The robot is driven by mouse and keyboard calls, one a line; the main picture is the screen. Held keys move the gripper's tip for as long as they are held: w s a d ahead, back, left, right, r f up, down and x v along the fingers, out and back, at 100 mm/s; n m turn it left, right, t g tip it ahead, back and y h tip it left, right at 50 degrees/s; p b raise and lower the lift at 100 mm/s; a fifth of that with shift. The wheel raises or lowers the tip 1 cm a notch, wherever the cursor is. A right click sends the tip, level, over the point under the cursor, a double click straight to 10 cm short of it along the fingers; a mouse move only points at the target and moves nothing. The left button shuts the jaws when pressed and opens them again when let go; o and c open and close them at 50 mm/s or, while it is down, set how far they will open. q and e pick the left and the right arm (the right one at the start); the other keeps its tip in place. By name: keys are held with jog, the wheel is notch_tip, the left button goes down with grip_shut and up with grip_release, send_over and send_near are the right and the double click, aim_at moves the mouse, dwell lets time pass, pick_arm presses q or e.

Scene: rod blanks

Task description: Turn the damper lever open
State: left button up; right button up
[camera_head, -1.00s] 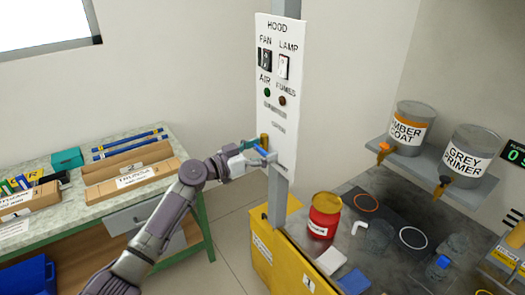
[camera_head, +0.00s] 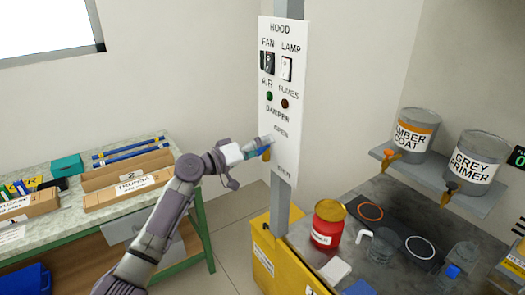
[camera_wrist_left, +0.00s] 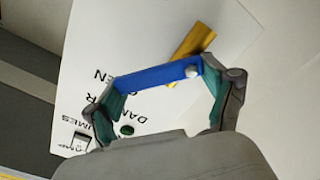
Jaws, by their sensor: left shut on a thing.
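The white hood panel (camera_head: 287,60) is on a grey post. It carries the word DAMPER with OPEN below it and SHUT lower down. The damper lever shows in the left wrist view as a blue bar (camera_wrist_left: 158,77) beside a yellow piece (camera_wrist_left: 194,40). My left gripper (camera_head: 261,149) is at the panel's lower left, level with or just below OPEN. Its fingers (camera_wrist_left: 160,92) are shut on the blue bar, one at each end. In the head view the gripper hides most of the lever. My right gripper is not in view.
A green-legged bench (camera_head: 75,222) with cartons stands at left. A yellow cabinet (camera_head: 262,245) is below the panel. At right, a dark worktop holds a red can (camera_head: 327,225). The amber coat (camera_head: 414,130) and grey primer (camera_head: 474,160) cans sit on a shelf.

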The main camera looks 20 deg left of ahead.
pick_arm(q)
jog(key=n, duration=0.3)
jog(key=shift+w+a+r+n, duration=0.15)
jog(key=shift+w+a+n, duration=0.15)
jog(key=shift+a+n, duration=0.1)
jog(key=shift+w+a+n+p, duration=0.2)
jog(key=shift+n+p, duration=0.15)
jog(key=shift+n, duration=0.75)
jog(key=shift+w+a+n+p, duration=0.2)
jog(key=shift+n+p, duration=0.1)
jog(key=shift+n, duration=0.8)
jog(key=o, duration=1.5)
